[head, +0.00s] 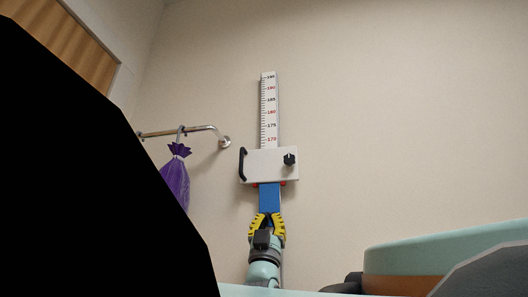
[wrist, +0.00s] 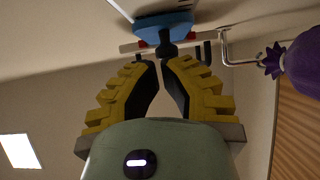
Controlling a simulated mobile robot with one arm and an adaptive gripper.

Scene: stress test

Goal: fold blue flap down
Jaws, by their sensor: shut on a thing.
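The blue flap (head: 269,197) hangs below the white slider box (head: 262,164) of a wall height gauge. In the wrist view the blue flap (wrist: 164,22) is foreshortened at the top, with a dark stub (wrist: 167,47) on its near side. My gripper (head: 267,214) is below the box, its yellow fingers at the flap's lower end. In the wrist view the tips of my gripper (wrist: 161,58) are close together at the dark stub. They are shut on the flap; the exact contact is hard to see.
The slider box has a black handle (head: 243,164) and a black knob (head: 289,159). The white scale (head: 269,112) rises above it. A purple bag (head: 176,180) hangs from a wall rail (head: 180,132) at left. The wall to the right is clear.

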